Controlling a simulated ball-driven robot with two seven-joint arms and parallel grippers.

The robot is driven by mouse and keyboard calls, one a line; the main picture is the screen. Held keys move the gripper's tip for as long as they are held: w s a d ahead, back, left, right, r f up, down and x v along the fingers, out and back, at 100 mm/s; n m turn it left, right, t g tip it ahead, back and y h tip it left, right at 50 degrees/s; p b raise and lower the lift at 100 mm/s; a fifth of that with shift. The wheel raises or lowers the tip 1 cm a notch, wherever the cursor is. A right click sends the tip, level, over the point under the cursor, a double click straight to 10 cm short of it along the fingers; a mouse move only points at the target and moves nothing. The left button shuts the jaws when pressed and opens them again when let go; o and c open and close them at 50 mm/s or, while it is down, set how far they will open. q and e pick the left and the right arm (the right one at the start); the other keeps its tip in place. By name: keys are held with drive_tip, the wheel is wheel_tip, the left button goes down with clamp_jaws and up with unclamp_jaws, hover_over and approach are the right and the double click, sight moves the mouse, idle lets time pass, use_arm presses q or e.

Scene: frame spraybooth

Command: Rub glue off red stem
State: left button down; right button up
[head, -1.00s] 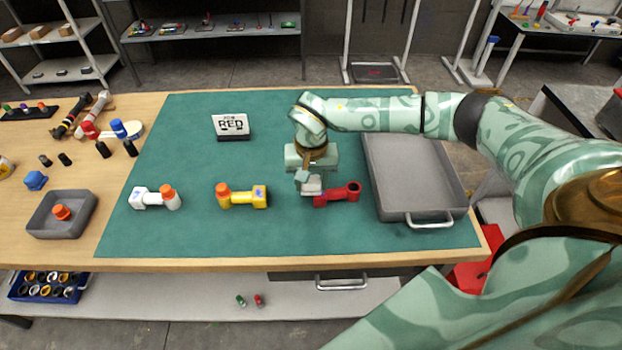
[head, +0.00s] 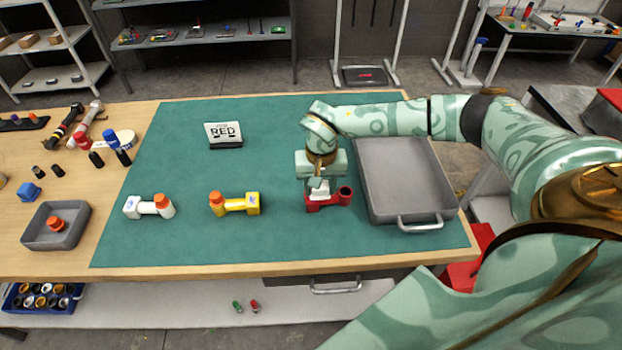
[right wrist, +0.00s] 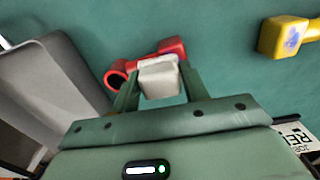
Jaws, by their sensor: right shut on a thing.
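The red stem (head: 328,200) lies on the green mat at right of centre, its open round end toward the grey tray. It also shows in the right wrist view (right wrist: 172,46), with the dark opening at left. My right gripper (head: 319,187) points down over the stem's left part. It is shut on a pale white block (right wrist: 159,79), held between its two green fingers. The block overlaps the stem in both views; whether they touch is unclear. The block and fingers hide part of the stem, and I see no glue on it. My left gripper is out of view.
A large grey tray (head: 408,213) stands close right of the stem. A yellow stem (head: 236,204) and a white stem (head: 148,207) lie left. A card reading RED (head: 223,134) stands behind. The mat's front strip is clear.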

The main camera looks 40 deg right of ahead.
drive_tip(key=shift+f, duration=0.1)
drive_tip(key=shift+a, duration=0.1)
drive_tip(key=shift+w+a+f, duration=0.1)
drive_tip(key=shift+w+a, duration=0.15)
drive_tip(key=shift+a, duration=0.35)
drive_tip(key=shift+w+a+f, duration=0.1)
drive_tip(key=shift+w+a, duration=0.1)
drive_tip(key=shift+a, duration=0.35)
drive_tip(key=shift+w+a+f, duration=0.1)
drive_tip(key=shift+w+a, duration=0.15)
drive_tip(key=shift+a, duration=0.35)
drive_tip(key=shift+c, duration=0.3)
wheel_tip(320, 180, up, 6)
drive_tip(key=p, duration=0.5)
drive_tip(key=shift+w+r, duration=0.1)
drive_tip(key=shift+r, duration=0.05)
wheel_tip(320, 180, up, 3)
drive_tip(key=p, duration=0.3)
